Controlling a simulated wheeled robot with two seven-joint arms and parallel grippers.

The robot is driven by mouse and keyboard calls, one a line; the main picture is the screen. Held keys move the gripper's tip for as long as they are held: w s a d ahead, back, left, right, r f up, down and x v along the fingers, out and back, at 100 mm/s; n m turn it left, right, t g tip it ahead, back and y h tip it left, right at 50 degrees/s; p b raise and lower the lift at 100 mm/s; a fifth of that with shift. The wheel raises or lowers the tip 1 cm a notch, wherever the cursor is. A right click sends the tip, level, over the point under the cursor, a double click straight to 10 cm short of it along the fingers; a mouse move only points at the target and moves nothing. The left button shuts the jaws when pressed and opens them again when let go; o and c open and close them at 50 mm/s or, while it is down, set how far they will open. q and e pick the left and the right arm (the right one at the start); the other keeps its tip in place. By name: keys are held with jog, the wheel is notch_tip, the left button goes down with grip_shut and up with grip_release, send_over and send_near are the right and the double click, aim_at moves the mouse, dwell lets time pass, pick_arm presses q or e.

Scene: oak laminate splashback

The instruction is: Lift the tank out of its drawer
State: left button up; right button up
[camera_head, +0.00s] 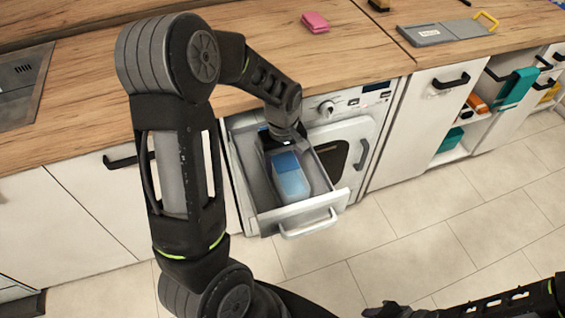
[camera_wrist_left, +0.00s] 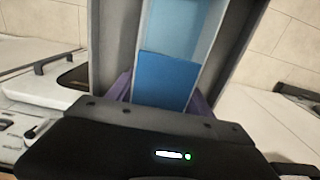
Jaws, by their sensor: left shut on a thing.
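The tank (camera_head: 291,182), a pale blue see-through box with a darker blue patch on top, is inside the pulled-out drawer (camera_head: 264,222) of the white machine. My left gripper (camera_head: 277,141) reaches down into the back of the drawer and is shut on the tank's rear end. In the left wrist view, the tank (camera_wrist_left: 168,75) runs between purple finger pads, with grey drawer walls (camera_wrist_left: 106,45) on both sides. The fingertips are partly hidden by the gripper body. At the bottom right of the head view, a dark end of my right arm (camera_head: 392,311) shows, its jaws unclear.
The wooden worktop overhangs the machine and holds a pink sponge (camera_head: 315,22) and a grey board (camera_head: 443,32) with a yellow handle. A drawer handle (camera_head: 308,224) sticks out in front. To the right are open shelves (camera_head: 470,125). The tiled floor ahead is clear.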

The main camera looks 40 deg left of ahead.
aim_at(283, 156)
pick_arm(q)
grip_shut()
jog(key=shift+w+r, duration=0.1)
jog(key=shift+w+r+b, duration=0.1)
jog(key=shift+r+b, duration=0.1)
jog(key=shift+b, duration=0.2)
jog(key=shift+r+b, duration=0.7)
jog(key=shift+r, duration=0.55)
